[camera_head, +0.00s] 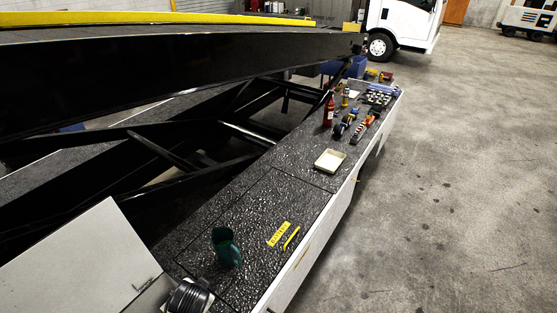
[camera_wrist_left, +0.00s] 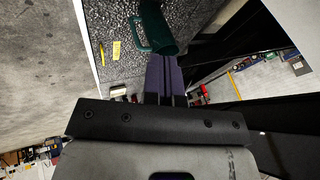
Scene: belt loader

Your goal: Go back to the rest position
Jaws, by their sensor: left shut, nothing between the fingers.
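My left gripper (camera_wrist_left: 163,60) shows in the left wrist view with its two dark purplish fingers together and nothing between them. A dark green mug (camera_head: 226,247) stands on the speckled black deck (camera_head: 255,220) in the head view. In the left wrist view the mug (camera_wrist_left: 152,28) lies just past the fingertips in the picture, its handle towards the left; I cannot tell the exact gap. The left gripper's fingers cannot be made out in the head view. My right gripper is in neither view.
Farther along are a cream tray (camera_head: 330,161), a red bottle (camera_head: 328,111) and several tools. A black raised beam (camera_head: 180,75) runs along the left. Open concrete floor (camera_head: 460,190) lies right.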

